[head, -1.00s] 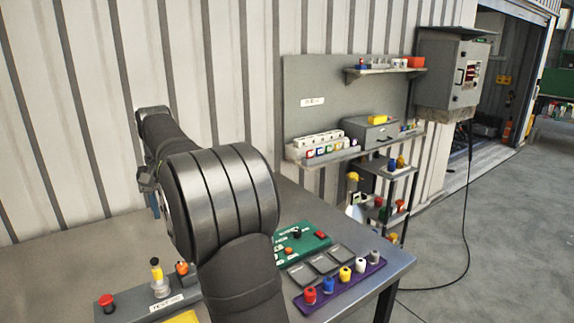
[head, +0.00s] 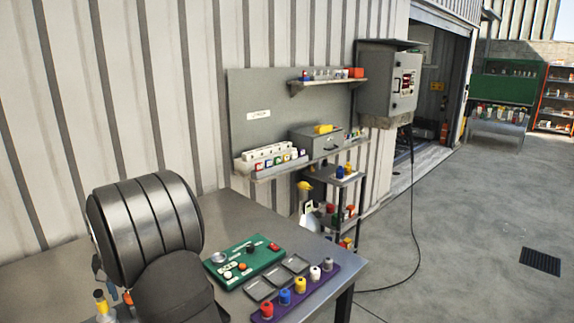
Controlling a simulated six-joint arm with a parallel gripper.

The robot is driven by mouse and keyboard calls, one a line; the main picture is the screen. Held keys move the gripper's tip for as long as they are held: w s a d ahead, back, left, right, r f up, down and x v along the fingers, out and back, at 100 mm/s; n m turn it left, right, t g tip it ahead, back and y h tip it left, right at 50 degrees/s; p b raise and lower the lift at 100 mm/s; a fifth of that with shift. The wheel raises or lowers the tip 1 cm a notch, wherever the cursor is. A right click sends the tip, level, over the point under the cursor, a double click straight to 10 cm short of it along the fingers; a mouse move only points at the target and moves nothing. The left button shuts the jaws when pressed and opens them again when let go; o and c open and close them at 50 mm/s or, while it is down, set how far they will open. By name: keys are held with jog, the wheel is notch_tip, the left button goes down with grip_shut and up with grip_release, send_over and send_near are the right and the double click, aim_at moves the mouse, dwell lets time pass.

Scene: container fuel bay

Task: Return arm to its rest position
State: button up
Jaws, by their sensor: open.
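My arm fills the lower left of the head view, with a large dark ribbed joint and a black link below it. My gripper cannot be made out; the arm's own joint hides the area behind it. The arm is over the left part of the grey metal workbench (head: 218,212). On the bench to the right of the arm lies a green board (head: 238,266) with a metal knob, small coloured parts and a red part. Beside it are several shallow grey trays (head: 277,277) and a purple rack (head: 320,286) with several coloured caps.
A yellow-capped bottle (head: 101,302) stands at the lower left, partly cut off. Behind the bench are a wall panel (head: 262,90) with shelves, a grey toolbox (head: 316,140) and an electrical cabinet (head: 388,85) with a hanging cable. The floor at right is mostly clear.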

jog(key=shift+f, duration=0.6)
jog(key=shift+r, duration=0.15)
notch_tip(320, 180, up, 17)
notch_tip(320, 180, down, 17)
jog(key=shift+f, duration=0.15)
jog(key=n, duration=0.4)
jog(key=shift+n, duration=0.3)
jog(key=n, duration=0.8)
jog(key=shift+n, duration=2.1)
